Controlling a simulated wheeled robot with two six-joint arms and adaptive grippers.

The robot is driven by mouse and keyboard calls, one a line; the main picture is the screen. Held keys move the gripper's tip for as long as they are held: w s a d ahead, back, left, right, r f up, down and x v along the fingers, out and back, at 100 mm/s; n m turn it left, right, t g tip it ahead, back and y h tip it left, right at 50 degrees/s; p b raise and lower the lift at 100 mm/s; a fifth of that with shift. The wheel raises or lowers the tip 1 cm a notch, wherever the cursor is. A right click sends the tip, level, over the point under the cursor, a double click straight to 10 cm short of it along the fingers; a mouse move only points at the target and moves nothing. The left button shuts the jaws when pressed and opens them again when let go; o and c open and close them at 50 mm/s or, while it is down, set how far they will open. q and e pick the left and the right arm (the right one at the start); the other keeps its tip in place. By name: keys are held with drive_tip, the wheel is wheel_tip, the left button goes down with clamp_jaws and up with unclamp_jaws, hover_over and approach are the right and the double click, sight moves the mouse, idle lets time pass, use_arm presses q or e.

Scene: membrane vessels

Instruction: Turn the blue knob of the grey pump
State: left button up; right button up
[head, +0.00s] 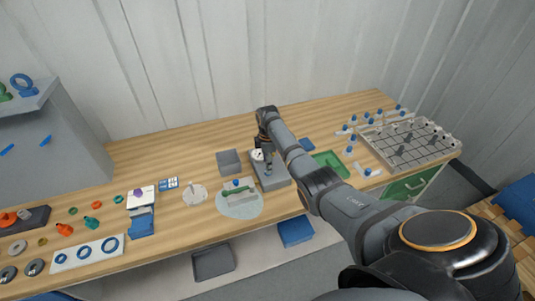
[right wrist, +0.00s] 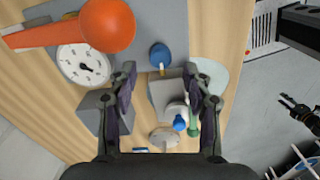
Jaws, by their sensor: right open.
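The grey pump (head: 275,183) stands near the middle of the table's front in the head view. In the right wrist view its grey plate (right wrist: 182,28) carries a white dial gauge (right wrist: 83,65), an orange lever with a ball end (right wrist: 105,25) and the blue knob (right wrist: 160,54). My right gripper (right wrist: 160,76) is open and empty above the pump, with the blue knob showing between and slightly beyond its fingertips. In the head view my right gripper (head: 265,155) is partly hidden by its arm. A small black gripper, my left one (right wrist: 297,112), shows far off at the right edge of the right wrist view; its jaws are too small to judge.
A grey open bin (head: 229,162) stands left of the pump. A pale round mat (head: 240,209) with a grey block and green-and-blue vessel is in front-left. A green tray (head: 331,163) and a rack (head: 412,142) are to the right. Small parts cover the left side.

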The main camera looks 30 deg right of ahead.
wheel_tip(320, 180, up, 8)
drive_tip(key=shift+r, duration=0.15)
idle(0.4)
